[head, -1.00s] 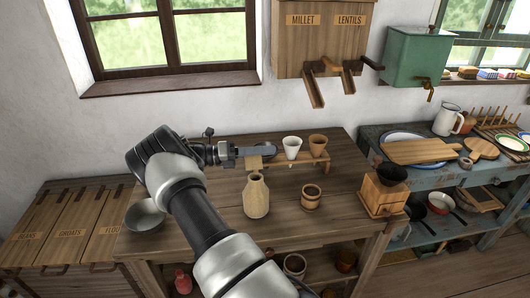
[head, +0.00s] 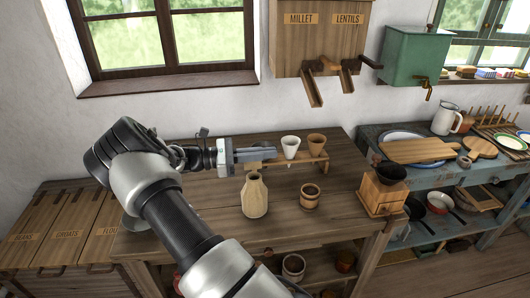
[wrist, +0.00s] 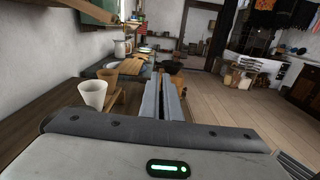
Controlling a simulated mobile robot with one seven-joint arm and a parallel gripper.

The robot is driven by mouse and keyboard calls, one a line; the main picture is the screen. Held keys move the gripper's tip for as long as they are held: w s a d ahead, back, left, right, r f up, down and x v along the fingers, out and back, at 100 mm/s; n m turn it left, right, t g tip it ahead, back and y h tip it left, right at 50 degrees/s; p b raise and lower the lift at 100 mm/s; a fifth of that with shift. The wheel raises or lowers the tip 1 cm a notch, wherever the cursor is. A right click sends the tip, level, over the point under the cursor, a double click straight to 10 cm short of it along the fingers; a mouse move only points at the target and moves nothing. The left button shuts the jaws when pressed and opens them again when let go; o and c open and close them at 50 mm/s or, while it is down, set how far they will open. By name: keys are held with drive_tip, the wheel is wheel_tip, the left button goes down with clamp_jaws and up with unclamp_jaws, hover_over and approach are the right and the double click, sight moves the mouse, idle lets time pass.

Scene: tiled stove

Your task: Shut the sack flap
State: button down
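A beige, bottle-shaped thing with a narrow neck (head: 255,197), which may be the sack, stands upright on the wooden table in the head view. A small tan patch shows just behind its top, partly covered by my gripper; I cannot tell whether it is the flap. My gripper (head: 262,154) points right, level, above and behind the beige thing. Its fingers also show in the wrist view (wrist: 165,98), lying close together with nothing seen between them, so it looks shut. The beige thing does not show in the wrist view.
A white cup (head: 290,147) and a terracotta cup (head: 317,145) stand on a small wooden rack just beyond the fingertips. A wooden mug (head: 310,196) and a grinder (head: 383,190) stand to the right. Lidded bins (head: 65,228) are at left. Dispenser chutes (head: 313,90) hang above.

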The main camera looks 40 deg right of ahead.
drive_tip(key=s+a+f+m+b, duration=0.2)
drive_tip(key=s+f+m+b, duration=0.1)
drive_tip(key=m, duration=0.9)
drive_tip(key=shift+s+a+f+m+b, duration=0.35)
drive_tip(key=shift+s+b, duration=0.4)
drive_tip(key=shift+b, duration=0.3)
drive_tip(key=shift+m, duration=0.25)
drive_tip(key=c, duration=2)
unclamp_jaws()
drive_tip(key=shift+a, duration=0.1)
drive_tip(key=v, duration=1.7)
drive_tip(key=shift+w+a, duration=0.1)
drive_tip(key=shift+w, duration=0.1)
